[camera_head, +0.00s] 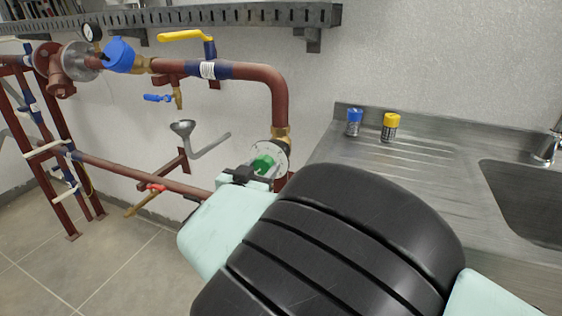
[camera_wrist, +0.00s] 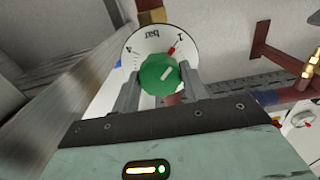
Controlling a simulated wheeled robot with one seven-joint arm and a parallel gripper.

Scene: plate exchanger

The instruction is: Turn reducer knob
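The reducer knob is a green knob (camera_wrist: 158,73) with a pale line on its face. It sits on a round white dial marked "bar" (camera_wrist: 151,37), with a 1 and a 4 and a red mark near the 1. My gripper (camera_wrist: 160,82) has one finger on each side of the knob, and the knob fills the gap between them. The gripper looks shut on it, though the contact is partly hidden. In the head view the green knob (camera_head: 263,164) shows beyond my arm, and the dial (camera_head: 277,151) sits below the red pipe's bend.
Floor at lower left is clear.

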